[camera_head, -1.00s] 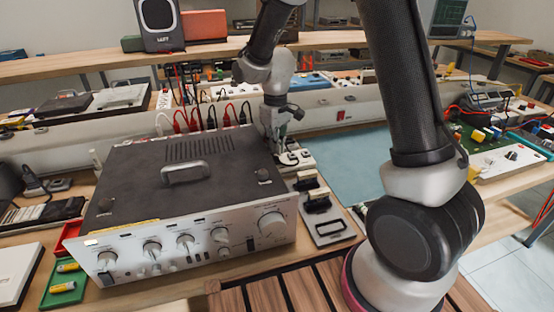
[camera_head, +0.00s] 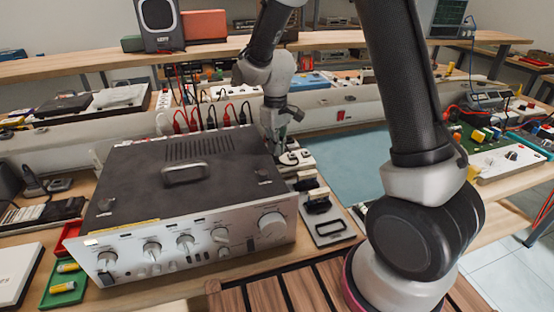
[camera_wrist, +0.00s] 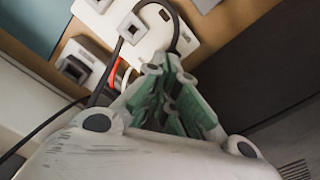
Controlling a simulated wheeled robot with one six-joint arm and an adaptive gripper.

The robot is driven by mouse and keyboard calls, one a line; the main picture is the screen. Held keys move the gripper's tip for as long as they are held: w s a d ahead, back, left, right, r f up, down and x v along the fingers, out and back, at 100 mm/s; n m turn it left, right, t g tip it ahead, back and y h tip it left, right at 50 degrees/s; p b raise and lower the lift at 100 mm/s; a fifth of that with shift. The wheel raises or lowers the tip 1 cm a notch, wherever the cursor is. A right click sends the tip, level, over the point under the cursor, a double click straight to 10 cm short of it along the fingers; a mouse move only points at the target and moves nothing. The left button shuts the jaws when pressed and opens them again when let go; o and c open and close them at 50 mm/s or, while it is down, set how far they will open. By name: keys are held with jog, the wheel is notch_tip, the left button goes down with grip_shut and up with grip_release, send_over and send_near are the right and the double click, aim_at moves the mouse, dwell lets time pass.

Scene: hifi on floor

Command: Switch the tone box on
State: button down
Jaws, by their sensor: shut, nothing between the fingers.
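A wide box with a dark top and a silver front (camera_head: 190,243) stands on the bench at left and is probably the tone box. Its front carries several round knobs and small switches, and a handle (camera_head: 185,172) sits on top. I cannot read its labels or tell its switch state. My gripper (camera_head: 277,150) is shut and empty, pointing down just behind the box's back right corner. In the wrist view its green-padded fingers (camera_wrist: 163,68) come together near a white socket block (camera_wrist: 135,25) with a dark cable.
Red, black and white plugs (camera_head: 210,120) stand in a row behind the box. A plate with a black handle (camera_head: 327,222) lies right of it. A blue mat (camera_head: 348,165) leaves bare room further right. A green tray (camera_head: 64,285) sits at the front left.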

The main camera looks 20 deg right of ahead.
aim_at(276, 157)
jog(key=shift+f, duration=0.9)
dwell(0.3)
jog(key=shift+r, duration=3.5)
jog(key=shift+m+g, duration=0.4)
jog(key=shift+g, duration=0.2)
jog(key=s, duration=0.1)
jog(key=s+d, duration=0.1)
jog(key=s, duration=0.2)
jog(key=shift+d+f, duration=0.15)
jog(key=shift+f, duration=0.25)
jog(key=s+d+r+m+t, duration=0.2)
jog(key=s+d+r, duration=0.4)
jog(key=s, duration=0.5)
jog(key=s+d+r+m+t, duration=0.3)
jog(key=s+d+r, duration=0.4)
jog(key=s+r, duration=0.4)
jog(key=shift+d+t, duration=0.3)
